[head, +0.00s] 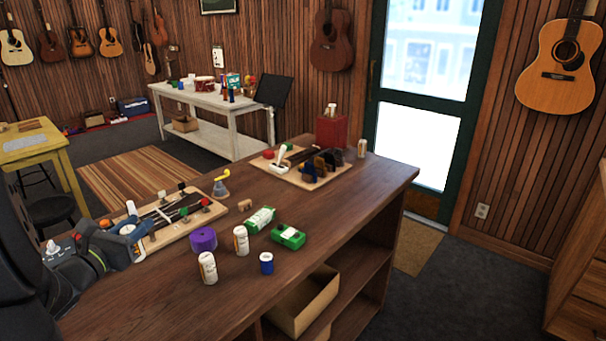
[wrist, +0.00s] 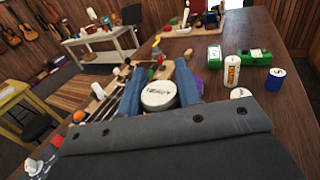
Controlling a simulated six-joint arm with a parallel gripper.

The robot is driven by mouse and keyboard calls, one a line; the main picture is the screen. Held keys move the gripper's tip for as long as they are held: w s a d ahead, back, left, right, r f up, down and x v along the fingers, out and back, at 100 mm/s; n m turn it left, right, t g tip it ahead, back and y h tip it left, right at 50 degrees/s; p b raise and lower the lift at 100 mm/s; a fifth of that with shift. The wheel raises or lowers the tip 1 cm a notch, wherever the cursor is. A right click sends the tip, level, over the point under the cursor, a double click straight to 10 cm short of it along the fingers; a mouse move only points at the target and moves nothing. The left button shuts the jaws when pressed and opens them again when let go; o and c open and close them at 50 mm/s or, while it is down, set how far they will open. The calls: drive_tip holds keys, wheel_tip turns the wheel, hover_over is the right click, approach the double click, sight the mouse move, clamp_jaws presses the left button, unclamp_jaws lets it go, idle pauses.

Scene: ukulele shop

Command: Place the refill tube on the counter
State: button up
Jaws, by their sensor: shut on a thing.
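My gripper (head: 128,230) is at the left of the dark wooden counter (head: 330,205), over or just beside a pale board with pegs. In the wrist view its two blue fingers (wrist: 160,92) are shut on a white, round-ended thing with dark lettering, which I take to be the refill tube (wrist: 158,95). Its round end faces the wrist camera, and the rest of it is hidden behind that end. In the head view the tube (head: 127,229) shows only as a small white patch between the fingers. I cannot tell whether it touches anything below.
The pegged board (head: 160,222) lies under or beside my gripper. Bare counter shows at the front and between the cans and the far board (head: 340,172).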

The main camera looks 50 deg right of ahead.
drive_tip(key=w+d+r+m+g+h, duration=0.1)
drive_tip(key=w+d+m+g, duration=0.15)
drive_tip(key=d, duration=3.15)
drive_tip(key=s+d+f+m+g, duration=0.1)
drive_tip(key=s+d+g, duration=0.1)
drive_tip(key=s+d, duration=1.05)
drive_tip(key=s+d+m+g, duration=0.1)
drive_tip(key=s+d+g, duration=0.1)
drive_tip(key=s+d, duration=1)
hover_over(333, 197)
drive_tip(key=shift+h, duration=0.4)
drive_tip(key=shift+f, duration=5.45)
drive_tip(key=shift+f, duration=0.15)
drive_tip(key=o, duration=1)
